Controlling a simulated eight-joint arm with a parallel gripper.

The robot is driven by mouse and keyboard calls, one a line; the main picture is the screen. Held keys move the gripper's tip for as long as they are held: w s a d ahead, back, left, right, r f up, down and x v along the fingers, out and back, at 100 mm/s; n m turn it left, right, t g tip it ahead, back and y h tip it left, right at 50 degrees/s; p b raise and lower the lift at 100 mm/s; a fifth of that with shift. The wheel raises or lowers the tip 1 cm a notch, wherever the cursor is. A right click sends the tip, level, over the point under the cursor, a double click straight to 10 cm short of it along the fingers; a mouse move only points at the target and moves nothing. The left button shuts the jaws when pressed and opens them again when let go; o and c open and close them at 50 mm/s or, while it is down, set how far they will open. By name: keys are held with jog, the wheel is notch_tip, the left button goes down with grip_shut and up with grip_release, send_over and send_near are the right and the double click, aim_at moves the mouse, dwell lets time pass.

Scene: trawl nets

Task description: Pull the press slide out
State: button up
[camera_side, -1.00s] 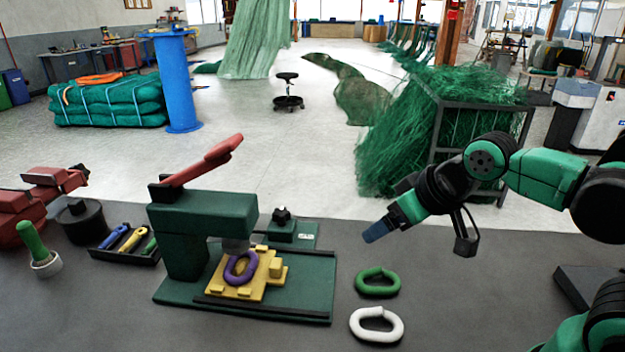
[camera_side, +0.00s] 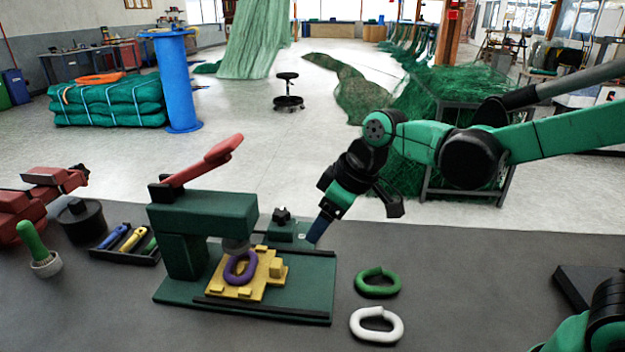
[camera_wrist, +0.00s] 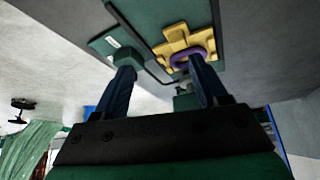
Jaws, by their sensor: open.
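The green press (camera_side: 205,220) stands on the bench with its red lever (camera_side: 205,160) raised. The yellow slide (camera_side: 272,276) lies on the press base under the ram, with a raised yellow block at its right side. A purple link (camera_side: 240,268) lies on the slide. In the wrist view the slide (camera_wrist: 178,40) and purple link (camera_wrist: 200,52) show beyond the fingers. My gripper (camera_side: 317,232) is above the right rear of the press base, apart from the slide. Its two blue fingers (camera_wrist: 165,80) are apart, with nothing held between them.
A green link (camera_side: 377,290) and a white link (camera_side: 376,335) lie on the bench right of the press. A small green block with a black knob (camera_side: 282,216) sits behind the base. A tool tray (camera_side: 125,253) and a brush (camera_side: 32,240) stand at left.

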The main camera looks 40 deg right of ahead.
aim_at(277, 262)
jog(key=w+a+f+n, duration=0.1)
jog(key=w+a+f+n+g, duration=0.1)
jog(key=f, duration=0.1)
jog(key=w+a+f+n+y, duration=0.1)
jog(key=w, duration=0.1)
jog(key=shift+a+f+g, duration=0.3)
jog(key=shift+a+f, duration=0.05)
jog(key=shift+a, duration=0.05)
jog(key=shift+x, duration=2.8)
grip_shut()
